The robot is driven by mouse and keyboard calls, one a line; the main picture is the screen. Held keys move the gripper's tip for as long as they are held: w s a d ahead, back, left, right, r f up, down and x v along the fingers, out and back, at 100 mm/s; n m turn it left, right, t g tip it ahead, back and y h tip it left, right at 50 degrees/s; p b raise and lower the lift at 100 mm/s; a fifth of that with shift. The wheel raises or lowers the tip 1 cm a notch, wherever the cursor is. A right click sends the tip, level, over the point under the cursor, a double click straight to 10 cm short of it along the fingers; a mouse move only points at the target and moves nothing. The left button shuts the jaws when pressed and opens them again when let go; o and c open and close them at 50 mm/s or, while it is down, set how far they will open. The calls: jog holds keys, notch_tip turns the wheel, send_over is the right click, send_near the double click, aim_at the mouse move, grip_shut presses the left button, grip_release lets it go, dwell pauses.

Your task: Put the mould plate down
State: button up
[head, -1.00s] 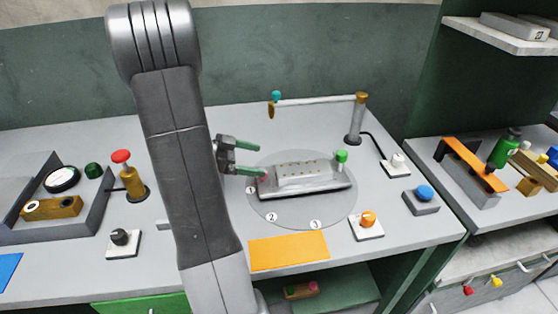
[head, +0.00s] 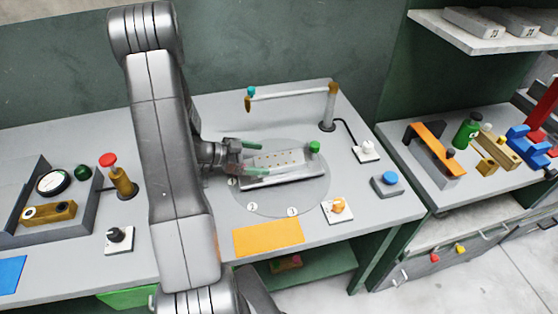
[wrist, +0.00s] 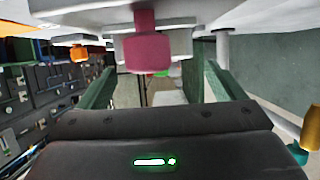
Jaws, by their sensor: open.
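The mould plate (head: 285,178) is a grey plate with a raised block with rows of small holes. It lies on a round grey disc (head: 312,202) on the bench and has a green knob (head: 314,147) at its right end. My gripper (head: 260,157) is open at the plate's left end, its green fingers pointing right. In the wrist view a pink knob (wrist: 147,50) stands between the open fingers (wrist: 162,85), with grey parts behind it. The fingers look apart from the knob. In the head view the knob is hidden by the gripper.
An overhead bar on a post (head: 329,110) stands behind the disc. An orange mat (head: 268,237) lies in front. An orange-knobbed switch (head: 338,208) and a blue button (head: 389,180) are to the right. A red-topped post (head: 118,178) stands left of my arm.

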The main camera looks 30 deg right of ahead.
aim_at(277, 160)
jog(key=shift+p+x, duration=1)
jog(key=shift+x, duration=2.05)
jog(key=shift+s+r, duration=0.15)
jog(key=shift+r, duration=0.05)
jog(key=c, duration=1.6)
jog(key=shift+r, duration=0.15)
notch_tip(277, 160, up, 10)
jog(key=b, duration=0.1)
